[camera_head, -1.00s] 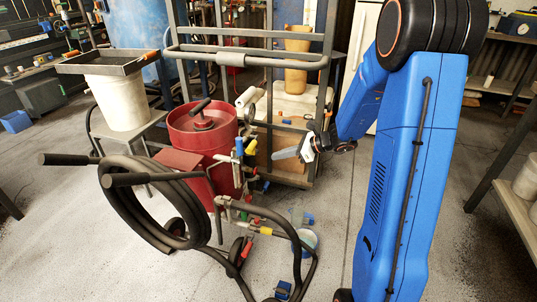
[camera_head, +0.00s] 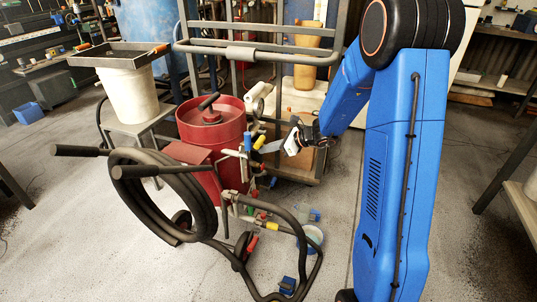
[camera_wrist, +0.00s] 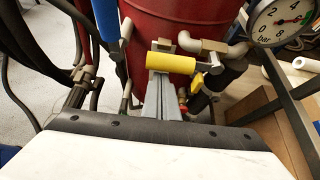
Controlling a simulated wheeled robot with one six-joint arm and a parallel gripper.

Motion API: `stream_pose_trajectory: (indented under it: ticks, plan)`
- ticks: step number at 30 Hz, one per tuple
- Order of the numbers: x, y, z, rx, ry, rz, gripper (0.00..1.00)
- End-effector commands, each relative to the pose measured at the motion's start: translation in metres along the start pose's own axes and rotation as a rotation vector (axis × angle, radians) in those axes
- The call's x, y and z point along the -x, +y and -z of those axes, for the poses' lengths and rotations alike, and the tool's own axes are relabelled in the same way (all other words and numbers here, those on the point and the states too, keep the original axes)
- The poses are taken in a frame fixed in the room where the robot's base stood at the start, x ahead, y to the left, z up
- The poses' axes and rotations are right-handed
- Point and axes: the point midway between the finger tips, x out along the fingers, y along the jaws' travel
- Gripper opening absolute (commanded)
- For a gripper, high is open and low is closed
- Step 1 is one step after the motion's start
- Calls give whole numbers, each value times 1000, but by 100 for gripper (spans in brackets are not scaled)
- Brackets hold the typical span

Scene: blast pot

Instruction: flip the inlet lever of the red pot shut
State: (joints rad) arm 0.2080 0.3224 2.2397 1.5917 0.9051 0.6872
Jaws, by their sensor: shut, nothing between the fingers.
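The red pot (camera_head: 212,128) stands upright on its wheeled frame; its red wall also fills the top of the wrist view (camera_wrist: 165,22). On its right side are pipes with a blue lever handle (camera_head: 248,142) and a yellow lever handle (camera_head: 259,142). I cannot tell by label which is the inlet lever. In the wrist view the yellow handle (camera_wrist: 170,63) lies crosswise just beyond my fingertips, and the blue handle (camera_wrist: 106,18) stands at upper left. My gripper (camera_head: 264,149) is shut and empty, its fingers (camera_wrist: 160,82) pointing at the yellow handle; contact is unclear.
A pressure gauge (camera_wrist: 282,20) and a dark metal bar (camera_wrist: 290,105) are at right in the wrist view. A coiled black hose (camera_head: 160,200) hangs at the pot's front left.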

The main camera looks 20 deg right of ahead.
Motion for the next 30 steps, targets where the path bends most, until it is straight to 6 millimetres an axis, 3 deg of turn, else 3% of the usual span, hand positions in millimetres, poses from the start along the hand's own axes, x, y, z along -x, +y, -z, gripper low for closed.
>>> stream_pose_trajectory:
  ticks: [20,30]
  plan:
    - [3,0,-7,-27,0,-17,0]
    - [12,-1,-21,-203,0,-119,0]
